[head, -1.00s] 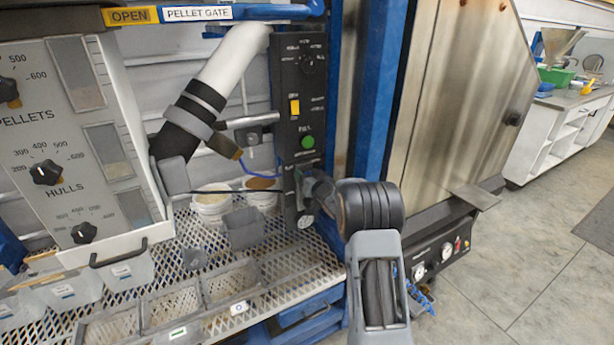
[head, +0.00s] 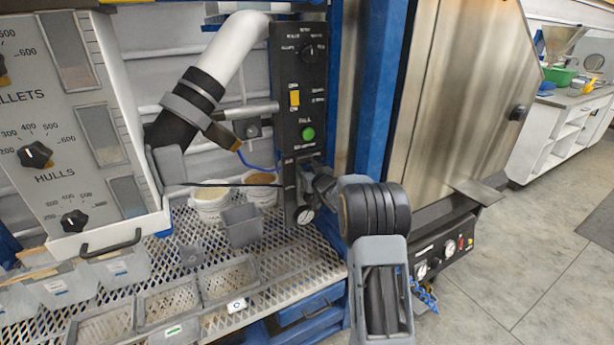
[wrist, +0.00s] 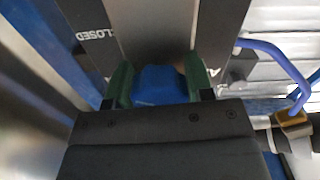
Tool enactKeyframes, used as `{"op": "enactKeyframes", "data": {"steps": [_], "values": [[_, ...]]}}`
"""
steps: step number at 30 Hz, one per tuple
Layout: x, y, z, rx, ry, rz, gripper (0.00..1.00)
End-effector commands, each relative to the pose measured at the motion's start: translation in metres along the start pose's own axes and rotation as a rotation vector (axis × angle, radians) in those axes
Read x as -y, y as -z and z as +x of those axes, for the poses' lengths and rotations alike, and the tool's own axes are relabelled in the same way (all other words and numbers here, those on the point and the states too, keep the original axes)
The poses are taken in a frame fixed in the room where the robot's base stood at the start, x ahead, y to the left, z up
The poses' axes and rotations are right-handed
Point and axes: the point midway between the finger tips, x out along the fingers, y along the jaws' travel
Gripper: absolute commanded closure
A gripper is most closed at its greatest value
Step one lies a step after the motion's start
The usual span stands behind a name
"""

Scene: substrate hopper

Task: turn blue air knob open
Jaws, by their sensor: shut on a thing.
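The blue air knob (wrist: 160,85) shows in the wrist view between the two green finger pads of my gripper (wrist: 158,91). My gripper is shut on it, one pad on each side. In the head view, my gripper (head: 312,180) is at the lower part of the black control panel (head: 298,75), below the green button (head: 308,133). There my gripper and arm hide the knob. The knob's exact angle is unclear.
A blue hose (head: 255,165) runs to the panel's left. Blue posts (head: 378,90) and a steel cabinet (head: 450,90) are at the right.

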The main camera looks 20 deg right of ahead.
Motion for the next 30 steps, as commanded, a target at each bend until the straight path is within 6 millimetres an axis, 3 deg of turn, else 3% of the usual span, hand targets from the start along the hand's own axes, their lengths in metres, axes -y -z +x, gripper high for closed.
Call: {"op": "enactKeyframes", "data": {"steps": [30], "values": [[0.0018, -0.0047, -0.0002, -0.001, -0.002, -0.954, 0.76]]}}
